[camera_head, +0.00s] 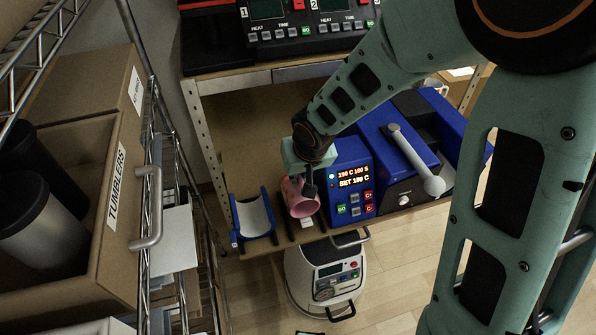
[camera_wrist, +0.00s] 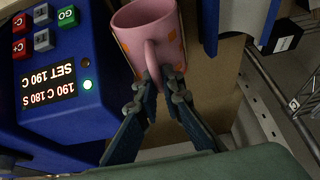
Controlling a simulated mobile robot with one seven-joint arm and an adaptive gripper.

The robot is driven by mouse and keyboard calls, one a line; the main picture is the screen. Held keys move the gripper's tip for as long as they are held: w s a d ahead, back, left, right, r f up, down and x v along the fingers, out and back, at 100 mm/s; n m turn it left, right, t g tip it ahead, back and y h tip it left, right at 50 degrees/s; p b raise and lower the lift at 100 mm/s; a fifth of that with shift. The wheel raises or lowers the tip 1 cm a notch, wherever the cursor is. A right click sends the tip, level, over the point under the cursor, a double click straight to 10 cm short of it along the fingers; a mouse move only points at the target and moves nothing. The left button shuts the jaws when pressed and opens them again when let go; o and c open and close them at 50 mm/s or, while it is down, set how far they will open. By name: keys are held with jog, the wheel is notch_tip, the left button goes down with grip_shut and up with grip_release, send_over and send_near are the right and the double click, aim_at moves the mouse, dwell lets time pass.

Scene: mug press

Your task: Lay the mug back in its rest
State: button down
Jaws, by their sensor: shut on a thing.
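The pink mug (camera_head: 302,197) hangs in my gripper (camera_head: 308,178), just left of the blue press. In the wrist view the mug (camera_wrist: 152,28) shows its open mouth at the upper left, with orange patches on its side. My gripper (camera_wrist: 162,82) is shut on the mug's handle. The rest (camera_head: 254,216) is a blue cradle with a pale curved lining, empty, at the shelf's front left. The mug is to the right of it and apart from it. Part of the rest (camera_wrist: 230,18) also shows at the top of the wrist view.
The blue press (camera_head: 352,178) with a lit panel reading 190 C, 180 S stands close right of the mug. Its long grey lever (camera_head: 416,160) sticks out farther right. A wire rack with a tumbler box (camera_head: 115,190) is at left. A white machine (camera_head: 326,272) stands below.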

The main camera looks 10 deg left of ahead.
jog(key=shift+f, duration=0.15)
jog(key=shift+f+b, duration=1.25)
jog(key=shift+f, duration=0.1)
jog(key=c, duration=0.6)
grip_release()
jog(key=shift+c, duration=0.2)
jog(key=shift+w+d, duration=0.15)
jog(key=shift+d, duration=0.05)
jog(key=shift+c, duration=0.7)
jog(key=shift+r, duration=0.15)
